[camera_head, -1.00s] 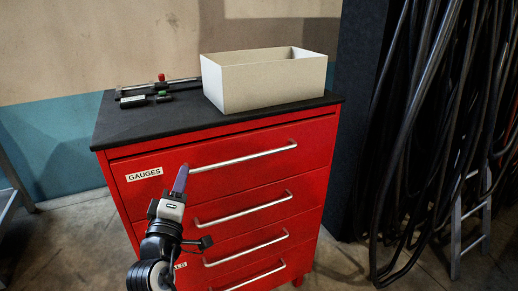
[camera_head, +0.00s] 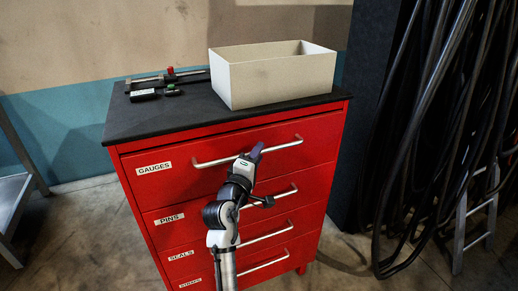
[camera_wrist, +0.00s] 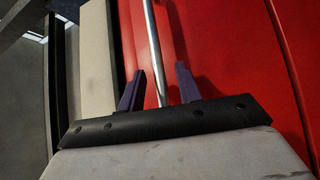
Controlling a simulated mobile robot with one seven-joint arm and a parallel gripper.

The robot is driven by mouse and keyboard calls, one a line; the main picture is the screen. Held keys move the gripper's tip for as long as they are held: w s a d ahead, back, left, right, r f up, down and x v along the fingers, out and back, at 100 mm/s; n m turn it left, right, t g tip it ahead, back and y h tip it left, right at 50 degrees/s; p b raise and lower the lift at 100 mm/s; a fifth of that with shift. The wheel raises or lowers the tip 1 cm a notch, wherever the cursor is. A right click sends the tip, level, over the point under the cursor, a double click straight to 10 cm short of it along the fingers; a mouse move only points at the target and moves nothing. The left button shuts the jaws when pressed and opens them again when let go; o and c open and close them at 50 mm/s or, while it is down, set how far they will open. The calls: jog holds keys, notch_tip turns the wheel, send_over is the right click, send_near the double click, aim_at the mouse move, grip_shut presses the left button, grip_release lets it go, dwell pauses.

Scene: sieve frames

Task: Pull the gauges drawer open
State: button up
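The gauges drawer (camera_head: 195,180) is the top red drawer of the cabinet, marked by a white GAUGES label (camera_head: 154,168). Its front looks flush with the cabinet, so it appears closed. Its long silver bar handle (camera_head: 285,146) runs across the front. My gripper (camera_head: 257,150) is at the middle of this handle and hides part of it. In the wrist view, my gripper (camera_wrist: 160,72) is open, with one purple finger on each side of the handle bar (camera_wrist: 151,35). Gaps show between the bar and both fingers.
Drawers labelled PINS (camera_head: 171,218) and SEALS (camera_head: 180,255) sit below, with similar handles. A pale open box (camera_head: 270,82) and a caliper-like tool (camera_head: 165,77) rest on the black top (camera_head: 185,118). Dark cables (camera_head: 430,130) hang at right. Floor shows left of the cabinet.

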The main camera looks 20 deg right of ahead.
jog(key=shift+x, duration=0.8)
jog(key=shift+c, duration=0.4)
grip_shut()
